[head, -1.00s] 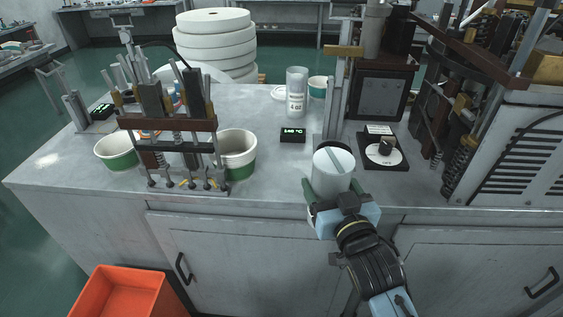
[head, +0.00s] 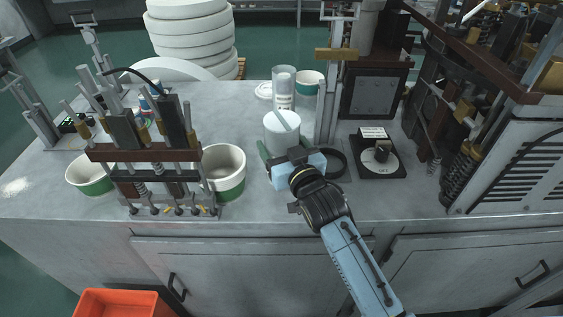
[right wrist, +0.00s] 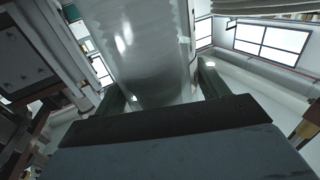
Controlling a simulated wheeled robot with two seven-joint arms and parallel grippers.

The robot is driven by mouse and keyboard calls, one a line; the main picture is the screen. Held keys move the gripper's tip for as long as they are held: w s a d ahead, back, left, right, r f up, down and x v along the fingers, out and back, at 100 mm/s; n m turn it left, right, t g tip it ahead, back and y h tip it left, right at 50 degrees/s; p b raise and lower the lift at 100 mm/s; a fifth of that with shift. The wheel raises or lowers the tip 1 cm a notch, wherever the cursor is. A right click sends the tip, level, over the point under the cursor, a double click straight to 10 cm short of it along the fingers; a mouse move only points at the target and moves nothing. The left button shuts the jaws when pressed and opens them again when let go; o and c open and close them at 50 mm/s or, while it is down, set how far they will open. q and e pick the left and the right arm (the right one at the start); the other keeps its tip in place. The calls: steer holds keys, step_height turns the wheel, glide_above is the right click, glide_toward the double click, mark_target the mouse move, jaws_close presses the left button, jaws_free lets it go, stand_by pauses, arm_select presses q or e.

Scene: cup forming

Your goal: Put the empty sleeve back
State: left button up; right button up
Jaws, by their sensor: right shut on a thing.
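My right gripper (head: 283,152) is shut on a whitish cylindrical sleeve (head: 282,127) with a pale diagonal strip across its top. The sleeve is upright; I cannot tell whether its base touches the counter. In the right wrist view, the sleeve (right wrist: 140,50) is translucent and stands between the two fingers. A second clear sleeve (head: 284,84) with a printed label stands behind it on the counter, beside a white lid. A dark round ring (head: 334,165) lies just right of my gripper at the foot of the metal posts. My left gripper is not in view.
A forming fixture (head: 150,155) with rods stands at the left, between a green-and-white cup (head: 90,178) and a larger cup (head: 224,170). An orange bin (head: 118,303) is below the counter.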

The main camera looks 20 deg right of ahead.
step_height(320, 180, down, 4)
steer(key=shift+f, duration=0.1)
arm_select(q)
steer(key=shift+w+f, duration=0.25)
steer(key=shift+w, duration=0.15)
arm_select(e)
steer(key=shift+w, duration=0.1)
steer(key=shift+f, duration=0.1)
steer(key=shift+f+b, duration=0.15)
steer(key=shift+b, duration=0.2)
steer(key=o, duration=1)
